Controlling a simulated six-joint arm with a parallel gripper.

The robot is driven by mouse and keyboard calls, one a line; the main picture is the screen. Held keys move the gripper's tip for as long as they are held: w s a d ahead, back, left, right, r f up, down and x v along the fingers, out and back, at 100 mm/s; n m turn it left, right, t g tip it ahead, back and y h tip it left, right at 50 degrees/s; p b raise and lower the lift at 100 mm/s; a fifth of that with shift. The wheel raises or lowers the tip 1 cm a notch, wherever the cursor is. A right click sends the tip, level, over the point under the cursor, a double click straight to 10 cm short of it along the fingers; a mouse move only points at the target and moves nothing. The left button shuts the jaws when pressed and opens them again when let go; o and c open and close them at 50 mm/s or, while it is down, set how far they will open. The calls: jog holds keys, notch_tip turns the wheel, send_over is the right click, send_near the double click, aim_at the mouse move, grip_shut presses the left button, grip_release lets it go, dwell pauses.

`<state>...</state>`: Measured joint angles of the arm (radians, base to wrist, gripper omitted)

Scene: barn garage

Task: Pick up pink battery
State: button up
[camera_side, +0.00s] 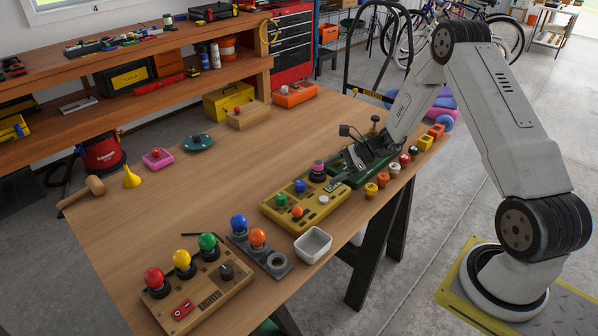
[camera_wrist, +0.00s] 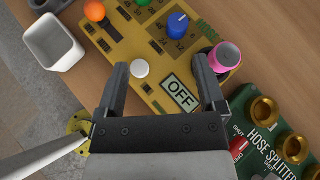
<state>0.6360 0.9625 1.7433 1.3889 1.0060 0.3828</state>
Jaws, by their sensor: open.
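The pink battery (camera_wrist: 224,57) is a short pink cylinder in a dark round holder at the corner of the yellow panel (camera_wrist: 150,38). In the side view the battery (camera_side: 318,167) stands at the panel's right end. My gripper (camera_wrist: 162,80) is open and empty over the yellow panel, with the battery just beyond the tip of its right finger in the wrist view. In the side view my gripper (camera_side: 345,181) is low beside the panel, partly blended with the green board behind it.
A green hose splitter board (camera_wrist: 275,140) with brass fittings lies right beside the yellow panel. A white bowl (camera_side: 313,244) and a bulb board (camera_side: 200,290) stand further left. The table's middle (camera_side: 220,180) is clear.

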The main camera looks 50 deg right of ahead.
aim_at(318, 169)
jog(key=d+m+t, duration=0.1)
jog(key=d, duration=0.1)
jog(key=w+d+f+m+t, duration=0.1)
jog(key=d+m, duration=0.1)
jog(key=d+f+m+t, duration=0.1)
jog(key=d, duration=0.1)
jog(key=shift+w+d+h, duration=0.25)
jog(key=shift+w+h, duration=0.05)
jog(key=shift+h, duration=0.1)
jog(key=shift+x, duration=1.35)
jog(key=shift+w, duration=0.1)
jog(key=shift+x, duration=2.55)
jog(key=shift+d, duration=0.1)
jog(key=shift+c, duration=0.3)
grip_shut()
